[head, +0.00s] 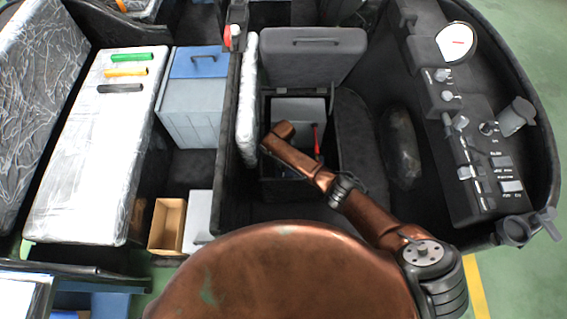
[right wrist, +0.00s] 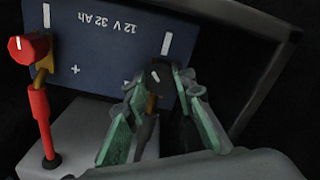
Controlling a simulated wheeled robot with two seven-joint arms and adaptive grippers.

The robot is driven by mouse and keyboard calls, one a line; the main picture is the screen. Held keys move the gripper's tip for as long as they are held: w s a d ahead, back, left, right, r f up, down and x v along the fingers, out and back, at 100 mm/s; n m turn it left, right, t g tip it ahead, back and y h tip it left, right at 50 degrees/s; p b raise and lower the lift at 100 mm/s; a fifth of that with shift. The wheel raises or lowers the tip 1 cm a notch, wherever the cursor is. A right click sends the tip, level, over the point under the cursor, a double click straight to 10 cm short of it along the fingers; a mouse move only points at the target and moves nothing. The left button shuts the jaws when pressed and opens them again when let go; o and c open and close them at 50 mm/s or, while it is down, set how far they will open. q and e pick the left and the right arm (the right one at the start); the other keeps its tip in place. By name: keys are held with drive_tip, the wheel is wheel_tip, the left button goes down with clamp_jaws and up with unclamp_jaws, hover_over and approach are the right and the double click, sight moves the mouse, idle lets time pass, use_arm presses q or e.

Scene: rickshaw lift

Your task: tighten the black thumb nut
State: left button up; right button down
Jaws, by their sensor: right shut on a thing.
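The black thumb nut (right wrist: 156,74) sits on the minus-side terminal of the blue battery (right wrist: 105,42) marked 12 V 32 Ah, with brass below it. My right gripper (right wrist: 161,82) has its green-padded fingers closed around the nut from both sides. A red thumb nut (right wrist: 29,48) with a red cable stands on the plus terminal, left in the right wrist view. In the head view my right arm reaches over the open compartment and hides the nut and fingertips; the red cable (head: 316,138) shows beside it. My left gripper is not in view.
The compartment's dark lid (head: 315,55) stands open behind it. A dark wall (right wrist: 262,75) rises close on the right in the wrist view. A control panel (head: 475,160) lies right; a white bench (head: 95,140) with three coloured grips, a blue-lidded box (head: 195,100) and a cardboard box (head: 167,224) lie left.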

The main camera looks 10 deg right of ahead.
drive_tip(key=m, duration=0.2)
drive_tip(key=m+p, duration=0.1)
drive_tip(key=m, duration=0.1)
drive_tip(key=shift+a+m, duration=0.2)
drive_tip(key=shift+m, duration=0.1)
drive_tip(key=shift+m+p, duration=0.6)
drive_tip(key=shift+m, duration=1.2)
drive_tip(key=shift+d, duration=0.1)
drive_tip(key=c, duration=1.6)
unclamp_jaws()
wheel_tip(320, 180, up, 12)
